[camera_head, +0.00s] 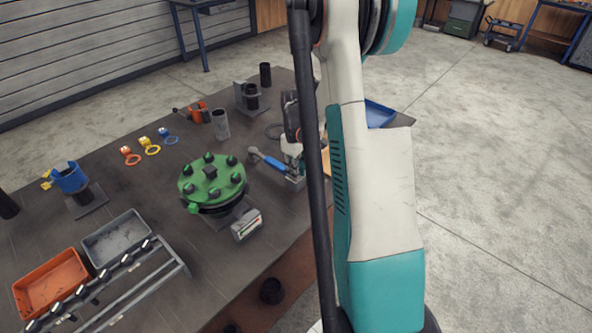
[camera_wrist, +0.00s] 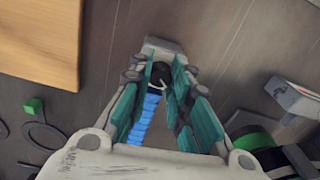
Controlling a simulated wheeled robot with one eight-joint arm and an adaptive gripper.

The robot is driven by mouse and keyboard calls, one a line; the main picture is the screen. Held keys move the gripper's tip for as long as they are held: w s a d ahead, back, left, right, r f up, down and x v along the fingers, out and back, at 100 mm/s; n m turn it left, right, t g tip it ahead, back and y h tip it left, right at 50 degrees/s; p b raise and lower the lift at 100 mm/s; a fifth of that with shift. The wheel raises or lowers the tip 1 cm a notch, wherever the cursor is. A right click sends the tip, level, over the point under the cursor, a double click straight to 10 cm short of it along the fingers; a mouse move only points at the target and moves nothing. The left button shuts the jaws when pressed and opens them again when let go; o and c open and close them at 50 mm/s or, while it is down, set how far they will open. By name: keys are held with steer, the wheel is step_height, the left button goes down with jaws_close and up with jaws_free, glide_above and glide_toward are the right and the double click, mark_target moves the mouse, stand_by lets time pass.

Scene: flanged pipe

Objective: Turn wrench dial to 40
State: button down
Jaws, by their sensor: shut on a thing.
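The torque wrench (camera_head: 272,162) lies on the dark table right of the green flange, its grey ratchet head at the left and its blue handle running toward my gripper (camera_head: 296,172). In the wrist view, the blue ribbed handle (camera_wrist: 149,108) runs between the teal fingers of my gripper (camera_wrist: 160,70). The fingers are shut on the black, round dial end (camera_wrist: 160,74) of the wrench. A grey block (camera_wrist: 162,46) lies just beyond the fingertips. The dial's number cannot be read. My arm and gripper hide part of the wrench in the head view.
The green flange (camera_head: 211,177) with black bolts stands left of the wrench, with a small display box (camera_head: 246,225) in front. Grey (camera_head: 117,237) and orange (camera_head: 50,283) trays and a bolt rack stand at front left. A wooden board (camera_wrist: 40,40) lies near my gripper.

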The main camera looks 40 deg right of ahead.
steer(key=shift+m, duration=1.4)
steer(key=c, duration=1.4)
jaws_free()
steer(key=shift+c, duration=0.2)
step_height(320, 180, up, 12)
